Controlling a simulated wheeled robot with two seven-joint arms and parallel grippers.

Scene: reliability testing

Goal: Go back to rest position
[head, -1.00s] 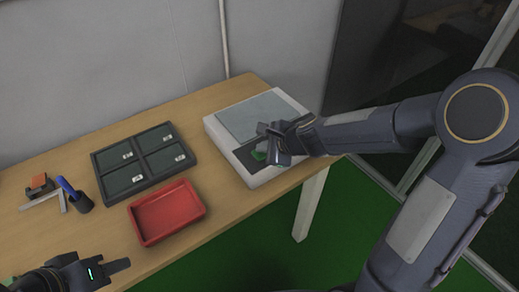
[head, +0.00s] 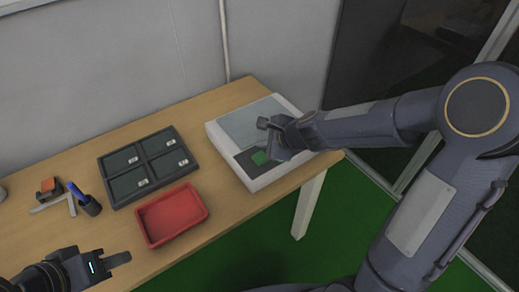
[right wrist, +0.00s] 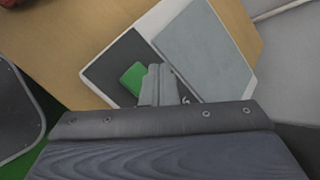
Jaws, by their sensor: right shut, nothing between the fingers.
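My right gripper (head: 268,126) is shut and empty above the white device (head: 255,183) at the right end of the table. It also shows in the right wrist view (right wrist: 159,72), where a green piece (right wrist: 133,77) lies on the device's dark panel beside the fingers. In the head view the green piece (head: 260,158) is partly hidden by the gripper. My left gripper (head: 120,258) is at the lower left, low near the table's front edge; its fingers look close together, but I cannot tell whether they are open or shut.
A red tray (head: 150,241) sits empty at the table's front. Behind it lies a dark four-compartment tray (head: 112,204) with small white labels. A pen holder (head: 92,207) with a blue pen and an orange-topped block (head: 48,187) stand at the left. The wooden table (head: 215,220) is bare between the red tray and the device.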

